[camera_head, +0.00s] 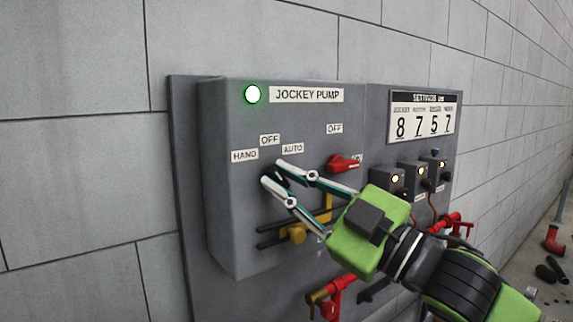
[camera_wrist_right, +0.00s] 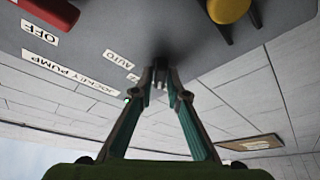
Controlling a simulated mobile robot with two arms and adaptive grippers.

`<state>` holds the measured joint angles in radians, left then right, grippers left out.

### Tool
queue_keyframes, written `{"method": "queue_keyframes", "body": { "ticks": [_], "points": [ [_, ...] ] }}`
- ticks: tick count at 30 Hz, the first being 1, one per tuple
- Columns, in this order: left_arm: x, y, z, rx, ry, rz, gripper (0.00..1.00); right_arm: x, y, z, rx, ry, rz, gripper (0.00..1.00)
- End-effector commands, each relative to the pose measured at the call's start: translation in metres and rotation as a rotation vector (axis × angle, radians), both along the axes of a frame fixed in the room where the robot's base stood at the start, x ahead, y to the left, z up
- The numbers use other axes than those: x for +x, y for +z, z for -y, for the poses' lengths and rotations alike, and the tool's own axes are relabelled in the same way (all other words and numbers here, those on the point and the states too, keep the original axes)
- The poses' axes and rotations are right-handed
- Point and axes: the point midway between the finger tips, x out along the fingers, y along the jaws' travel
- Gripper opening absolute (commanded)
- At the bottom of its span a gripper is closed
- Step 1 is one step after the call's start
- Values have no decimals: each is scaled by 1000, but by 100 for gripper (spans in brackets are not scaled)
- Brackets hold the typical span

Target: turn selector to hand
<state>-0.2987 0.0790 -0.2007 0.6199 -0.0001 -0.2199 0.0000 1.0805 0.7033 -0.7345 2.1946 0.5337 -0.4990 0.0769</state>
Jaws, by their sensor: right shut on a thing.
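The grey JOCKEY PUMP box (camera_head: 228,205) is on the wall in the head view. Its HAND (camera_head: 244,155), OFF (camera_head: 270,140) and AUTO (camera_head: 292,148) labels arc above a small black selector (camera_head: 281,178). My right gripper (camera_head: 274,172) comes in from the lower right, with its fingertips around the selector, shut on it. In the right wrist view the fingertips (camera_wrist_right: 160,70) meet at a dark knob near the AUTO label (camera_wrist_right: 122,58). The fingers hide much of the selector, so I cannot tell where it points. My left gripper is not in view.
A red rotary handle (camera_head: 343,163) sits right of the selector, and a yellow handle (camera_head: 294,233) below. A green lamp (camera_head: 252,94) glows at the top. Small switch boxes (camera_head: 388,181) and red valves (camera_head: 337,285) crowd the right and below. Bare block wall (camera_head: 75,150) lies left.

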Motion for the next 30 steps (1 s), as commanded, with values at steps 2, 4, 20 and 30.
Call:
{"method": "queue_keyframes", "body": {
  "ticks": [2,4,20,30],
  "points": [
    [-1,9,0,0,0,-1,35,2,3,1,-32,-6,18,0],
    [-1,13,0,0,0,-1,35,2,2,1,-51,-4,34,0],
    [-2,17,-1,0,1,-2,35,2,0,1,-91,-4,66,0],
    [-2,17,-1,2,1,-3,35,1,1,1,-89,-3,66,27]
  ]
}}
